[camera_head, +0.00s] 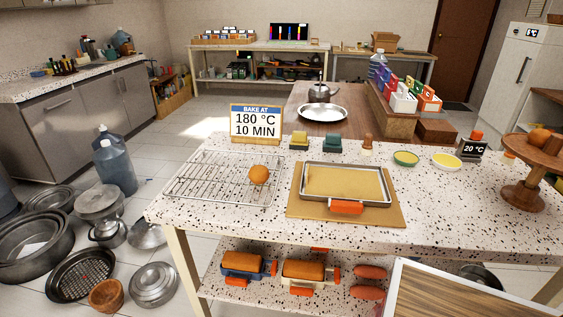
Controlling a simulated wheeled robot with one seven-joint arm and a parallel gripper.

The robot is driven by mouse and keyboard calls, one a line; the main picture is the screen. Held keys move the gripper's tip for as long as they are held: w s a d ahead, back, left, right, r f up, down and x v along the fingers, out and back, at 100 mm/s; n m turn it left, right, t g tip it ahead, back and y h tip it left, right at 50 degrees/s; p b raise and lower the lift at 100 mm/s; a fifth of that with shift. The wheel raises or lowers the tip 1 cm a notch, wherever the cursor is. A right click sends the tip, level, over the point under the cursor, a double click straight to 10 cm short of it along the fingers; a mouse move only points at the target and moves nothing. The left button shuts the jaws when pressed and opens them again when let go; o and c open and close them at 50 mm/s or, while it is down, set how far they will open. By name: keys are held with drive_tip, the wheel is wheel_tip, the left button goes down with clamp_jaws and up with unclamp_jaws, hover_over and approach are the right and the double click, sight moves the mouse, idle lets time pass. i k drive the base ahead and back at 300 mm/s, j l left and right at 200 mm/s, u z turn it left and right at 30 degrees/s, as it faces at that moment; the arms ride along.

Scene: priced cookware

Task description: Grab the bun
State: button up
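A round orange-brown bun (259,174) sits on the wire cooling rack (205,183), near the rack's right side, on the speckled counter. My gripper is not in view.
A baking tray (343,206) on a board lies right of the rack. A sign (256,123) reading "BAKE AT 180 °C 10 MIN" stands behind the rack. Small bowls (405,158) sit to the right. Pots and pans (83,274) crowd the floor at left. The counter's front-left corner is bare.

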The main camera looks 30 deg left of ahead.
sight(258, 174)
drive_tip(key=u, duration=1.65)
drive_tip(key=l+u, duration=0.2)
drive_tip(key=u, duration=0.15)
drive_tip(key=l+u, duration=0.2)
drive_tip(key=u, duration=0.2)
